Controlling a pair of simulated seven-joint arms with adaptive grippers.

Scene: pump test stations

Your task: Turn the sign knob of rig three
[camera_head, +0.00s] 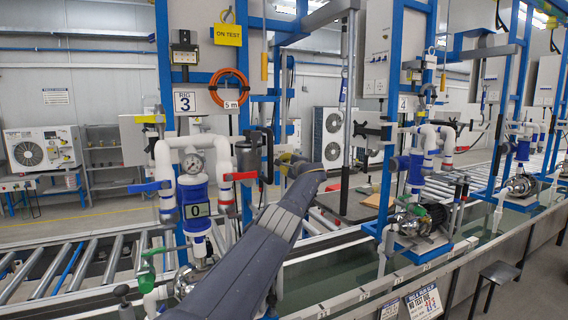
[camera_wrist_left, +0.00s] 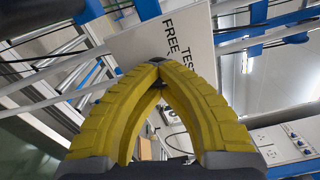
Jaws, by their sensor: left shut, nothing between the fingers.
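I cannot make out the sign's knob. My left gripper (camera_head: 284,161) is right of the rig's white pipes and below the sign, partly hidden by my own arm. In the left wrist view its yellow fingers (camera_wrist_left: 155,66) are shut, tips together and empty. My right gripper is not in view.
Another pump rig (camera_head: 415,210) stands to the right. A roller conveyor (camera_head: 60,268) runs behind the rigs.

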